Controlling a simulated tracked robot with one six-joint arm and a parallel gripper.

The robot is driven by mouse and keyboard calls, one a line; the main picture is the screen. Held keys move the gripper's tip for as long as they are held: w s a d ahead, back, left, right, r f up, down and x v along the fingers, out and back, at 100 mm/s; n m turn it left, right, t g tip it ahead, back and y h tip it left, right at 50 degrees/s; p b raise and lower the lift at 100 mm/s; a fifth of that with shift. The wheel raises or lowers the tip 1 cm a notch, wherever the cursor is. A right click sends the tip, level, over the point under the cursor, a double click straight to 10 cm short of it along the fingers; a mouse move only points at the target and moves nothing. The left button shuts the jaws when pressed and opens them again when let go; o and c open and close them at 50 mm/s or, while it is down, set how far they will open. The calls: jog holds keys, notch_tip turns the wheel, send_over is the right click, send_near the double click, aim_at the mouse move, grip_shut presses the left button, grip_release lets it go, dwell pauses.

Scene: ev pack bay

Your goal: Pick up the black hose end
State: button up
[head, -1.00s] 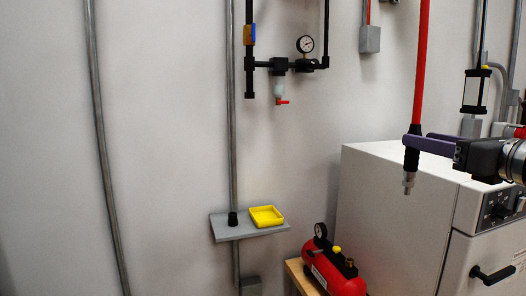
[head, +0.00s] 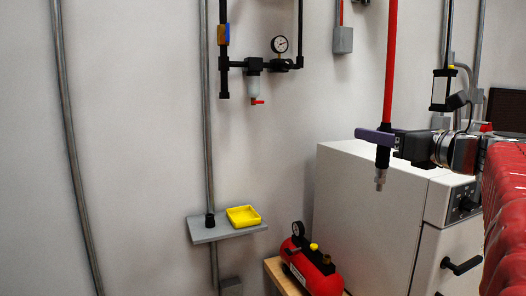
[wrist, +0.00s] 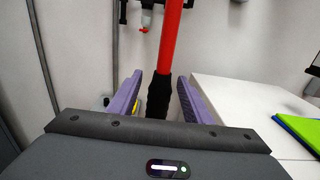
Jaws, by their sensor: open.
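The black hose end (head: 383,158) hangs upright at the bottom of a red hose (head: 390,62), with a pale metal tip below it. My gripper (head: 375,137) is at the height of its upper part, with its purple fingers level. In the wrist view the black hose end (wrist: 158,96) stands between the two purple fingers of my gripper (wrist: 157,98). A gap shows on each side, so the jaws are open and not closed on it. The metal tip is hidden in the wrist view.
A white cabinet (head: 365,210) stands behind and below the hose. A grey wall shelf (head: 225,232) holds a yellow tray (head: 232,222) and a small black piece (head: 210,220). A red air tank (head: 310,270) sits lower down. A pressure gauge (head: 279,44) and pipes are on the wall.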

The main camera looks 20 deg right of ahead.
jog(key=shift+w+a, duration=0.1)
jog(key=shift+w, duration=0.85)
grip_shut()
